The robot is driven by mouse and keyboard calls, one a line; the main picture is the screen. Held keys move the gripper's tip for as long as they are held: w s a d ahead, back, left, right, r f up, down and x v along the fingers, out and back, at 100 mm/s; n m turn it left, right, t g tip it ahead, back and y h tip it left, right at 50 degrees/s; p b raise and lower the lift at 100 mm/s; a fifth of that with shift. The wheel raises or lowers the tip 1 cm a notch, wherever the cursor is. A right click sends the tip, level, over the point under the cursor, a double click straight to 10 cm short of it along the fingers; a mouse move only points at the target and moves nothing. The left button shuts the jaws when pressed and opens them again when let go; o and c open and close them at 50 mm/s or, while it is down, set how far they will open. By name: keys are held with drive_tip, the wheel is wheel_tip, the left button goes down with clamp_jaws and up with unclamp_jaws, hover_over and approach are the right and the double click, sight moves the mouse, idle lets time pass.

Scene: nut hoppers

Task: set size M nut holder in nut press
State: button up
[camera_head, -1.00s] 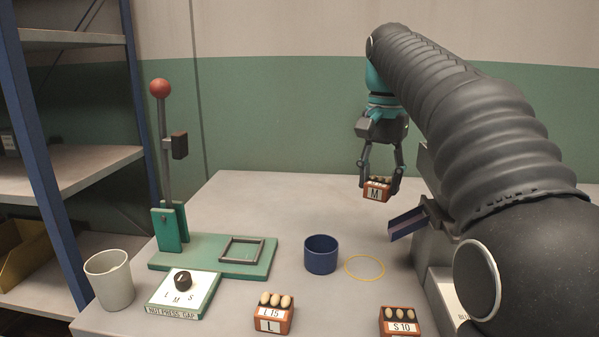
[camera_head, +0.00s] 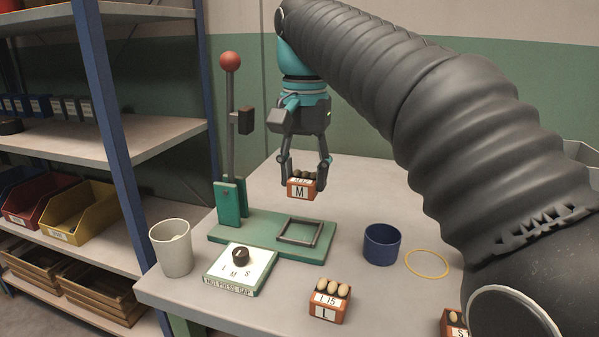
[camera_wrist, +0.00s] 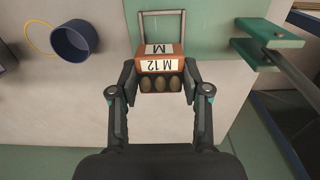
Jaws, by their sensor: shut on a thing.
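My gripper (camera_head: 305,176) is shut on the size M nut holder (camera_head: 301,191), an orange block with a white M label and nuts in its top. In the wrist view the holder (camera_wrist: 160,63) sits between the fingers, its labels reading M and M 12. The green nut press (camera_head: 230,205) stands on the table, with a lever topped by a red ball (camera_head: 229,62) and a grey square frame (camera_head: 299,242) on its base. The holder hangs in the air above and behind the frame in the head view. In the wrist view the frame (camera_wrist: 181,12) shows partly beyond the holder.
The L holder (camera_head: 329,301), S holder (camera_head: 452,322), blue cup (camera_head: 382,244) and yellow ring (camera_head: 427,263) lie to the right. A shelf (camera_head: 160,137) stands at left.

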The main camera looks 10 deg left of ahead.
drive_tip(key=shift+s+a+f, duration=0.2)
drive_tip(key=shift+a, duration=0.05)
drive_tip(key=shift+f, duration=0.95)
drive_tip(key=shift+f+b, duration=1.5)
drive_tip(key=shift+f, duration=0.65)
drive_tip(key=shift+p, duration=0.5)
drive_tip(key=shift+f, duration=0.55)
drive_tip(key=o, duration=1.2)
drive_tip(key=shift+o, duration=0.4)
